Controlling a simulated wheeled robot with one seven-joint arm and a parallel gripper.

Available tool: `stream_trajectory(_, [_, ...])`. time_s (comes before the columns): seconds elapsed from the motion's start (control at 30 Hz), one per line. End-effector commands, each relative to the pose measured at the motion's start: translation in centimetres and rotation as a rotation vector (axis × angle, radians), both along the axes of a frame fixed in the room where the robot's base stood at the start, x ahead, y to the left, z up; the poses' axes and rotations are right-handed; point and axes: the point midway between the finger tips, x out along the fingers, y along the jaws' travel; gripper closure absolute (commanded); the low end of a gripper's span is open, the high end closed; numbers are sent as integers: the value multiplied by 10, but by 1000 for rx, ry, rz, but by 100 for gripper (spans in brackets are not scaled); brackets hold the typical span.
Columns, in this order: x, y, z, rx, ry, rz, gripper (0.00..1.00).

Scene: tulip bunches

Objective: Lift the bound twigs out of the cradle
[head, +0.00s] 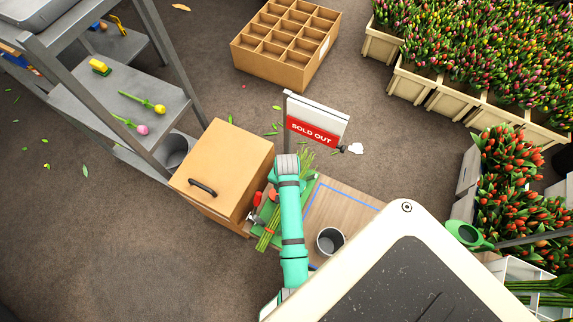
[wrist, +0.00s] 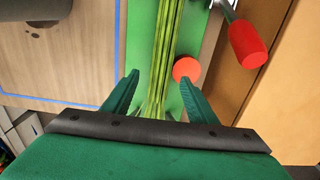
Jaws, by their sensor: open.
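The bound twigs (wrist: 167,50) are a long, thin green bundle lying along a green cradle (wrist: 193,75) in the wrist view. In the head view the twigs (head: 270,232) stick out on both sides of my teal arm, which hides their middle. My gripper (wrist: 160,80) is open, with one dark green finger on each side of the bundle. I see clear gaps between fingers and twigs, and cannot tell the height between them. A red-orange round part (wrist: 187,68) sits close beside the bundle, near the right finger.
A red-handled lever (wrist: 247,45) stands right of the cradle. A cardboard-coloured box with a handle (head: 222,170) is left of it in the head view. A grey metal cup (head: 330,240) and blue-taped square are to the right, and a SOLD OUT sign (head: 316,123) stands behind.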

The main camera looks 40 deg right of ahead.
Motion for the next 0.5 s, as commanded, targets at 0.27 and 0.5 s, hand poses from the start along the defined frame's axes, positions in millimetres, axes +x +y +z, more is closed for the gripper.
stream_trajectory(0.27, [-1,2,-21,0,1,1,47])
stream_trajectory(0.5, [-2,5,-53,0,0,0,47])
